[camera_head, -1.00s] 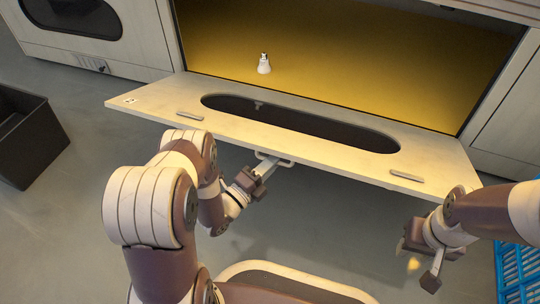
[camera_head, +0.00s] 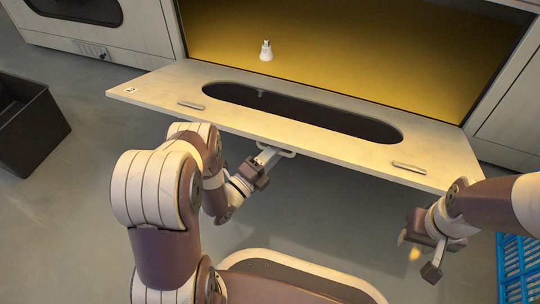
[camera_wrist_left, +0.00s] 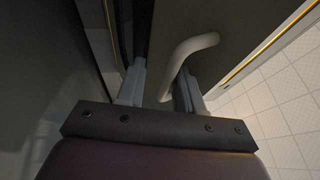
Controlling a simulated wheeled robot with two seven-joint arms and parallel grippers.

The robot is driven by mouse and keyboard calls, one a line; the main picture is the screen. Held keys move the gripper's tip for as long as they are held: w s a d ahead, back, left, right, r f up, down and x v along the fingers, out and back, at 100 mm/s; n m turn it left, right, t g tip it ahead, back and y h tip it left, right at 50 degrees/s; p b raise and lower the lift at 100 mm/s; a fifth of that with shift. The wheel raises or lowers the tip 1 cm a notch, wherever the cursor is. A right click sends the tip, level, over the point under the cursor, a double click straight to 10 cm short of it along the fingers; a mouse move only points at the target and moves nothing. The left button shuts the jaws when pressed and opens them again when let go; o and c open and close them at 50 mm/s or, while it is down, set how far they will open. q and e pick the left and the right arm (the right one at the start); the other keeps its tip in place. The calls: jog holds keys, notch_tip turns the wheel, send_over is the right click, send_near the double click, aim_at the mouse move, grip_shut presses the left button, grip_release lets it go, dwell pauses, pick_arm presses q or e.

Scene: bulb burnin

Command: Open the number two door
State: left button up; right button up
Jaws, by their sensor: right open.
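A wide pale door panel (camera_head: 300,140) with a long dark oval window (camera_head: 300,112) hangs folded down from a yellow-lit chamber (camera_head: 350,50). A small label (camera_head: 131,91) on its left corner is too small to read. A pale bar handle (camera_head: 277,149) is at its front edge. My left gripper (camera_head: 268,154) is at this handle. In the left wrist view its two fingers (camera_wrist_left: 159,85) stand apart, with the handle (camera_wrist_left: 188,48) between them, nearer the right finger; contact is unclear. My right gripper (camera_head: 418,242) is open and empty, below the panel's right end.
A white bulb (camera_head: 266,51) stands inside the chamber. Another closed door with a dark window (camera_head: 75,10) is at the upper left. A dark bin (camera_head: 25,130) is at the left and a blue crate (camera_head: 515,265) at the lower right. Grey floor is clear between them.

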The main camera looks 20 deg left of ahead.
pick_arm(q)
jog(key=p+v, duration=0.5)
jog(key=v, duration=0.7)
jog(key=shift+s, duration=0.2)
